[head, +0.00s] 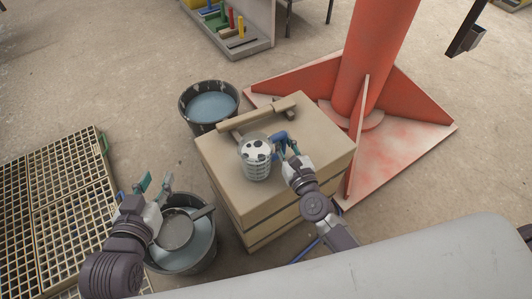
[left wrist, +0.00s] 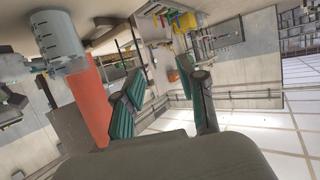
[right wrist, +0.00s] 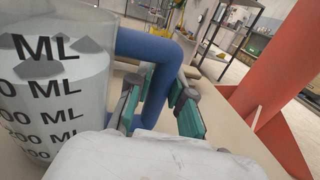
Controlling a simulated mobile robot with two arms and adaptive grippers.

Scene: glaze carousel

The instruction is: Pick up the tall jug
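The tall jug (head: 256,166) is clear with dark markings and a blue handle (head: 279,143). It appears upright over the top of the tan crate (head: 225,172); whether its base touches cannot be told. Its side with "ML" lettering fills the left of the right wrist view (right wrist: 50,85). My right gripper (head: 292,150) is at the handle, with its teal fingers on both sides of the blue bar (right wrist: 158,85), closed up to it. My left gripper (head: 154,184) is open and empty, to the left, over the bucket side. The jug also shows in the left wrist view (left wrist: 58,38).
A dark bucket with liquid (head: 184,260) stands front left, with a round long-handled pan (head: 176,232) over it. Another bucket (head: 209,107) stands behind the crate. A wooden bar piece (head: 258,114) lies on the crate. A red column (head: 375,60) stands at right, a yellowish grating (head: 55,220) at left.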

